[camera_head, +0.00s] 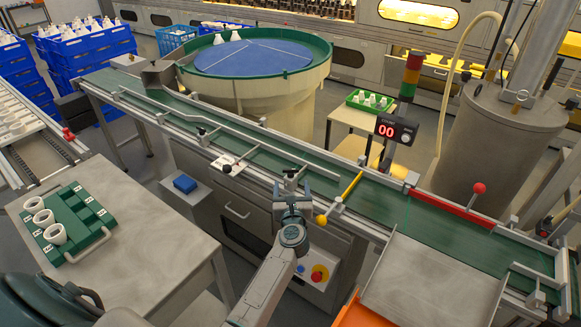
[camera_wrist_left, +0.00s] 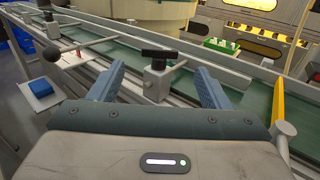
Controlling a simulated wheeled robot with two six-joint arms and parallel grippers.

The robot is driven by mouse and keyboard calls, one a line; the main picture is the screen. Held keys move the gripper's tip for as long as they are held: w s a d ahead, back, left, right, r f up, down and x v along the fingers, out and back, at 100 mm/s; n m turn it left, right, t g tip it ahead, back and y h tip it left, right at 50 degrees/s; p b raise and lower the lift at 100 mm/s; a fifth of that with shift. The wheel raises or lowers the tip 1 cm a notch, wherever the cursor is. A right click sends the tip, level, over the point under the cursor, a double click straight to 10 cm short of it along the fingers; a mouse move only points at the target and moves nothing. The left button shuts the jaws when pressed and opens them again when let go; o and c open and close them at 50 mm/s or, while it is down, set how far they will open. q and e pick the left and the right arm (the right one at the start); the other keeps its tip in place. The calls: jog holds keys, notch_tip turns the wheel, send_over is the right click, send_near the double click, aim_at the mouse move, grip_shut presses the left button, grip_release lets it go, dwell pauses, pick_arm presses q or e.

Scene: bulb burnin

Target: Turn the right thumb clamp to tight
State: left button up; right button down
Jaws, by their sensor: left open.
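The right thumb clamp (camera_head: 290,173) has a black bar handle on a metal block at the conveyor's near rail. In the left wrist view the black handle (camera_wrist_left: 159,54) lies crosswise, roughly level, above its metal block. My left gripper (camera_head: 292,195) is open just on the near side of this clamp. Its two blue fingers (camera_wrist_left: 160,86) stand apart on the left and right of the clamp block, with nothing held; whether they touch it I cannot tell. My right gripper is not in view.
A yellow bar with a yellow ball knob (camera_head: 321,219) stands close right of my gripper. A red display post (camera_head: 396,130) and a red ball lever (camera_head: 478,188) are further right.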

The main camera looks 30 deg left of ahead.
aim_at(291, 170)
pick_arm(q)
jog(key=x, duration=1)
jog(key=shift+w+a, duration=0.2)
jog(key=shift+w, duration=0.1)
jog(key=c, duration=1)
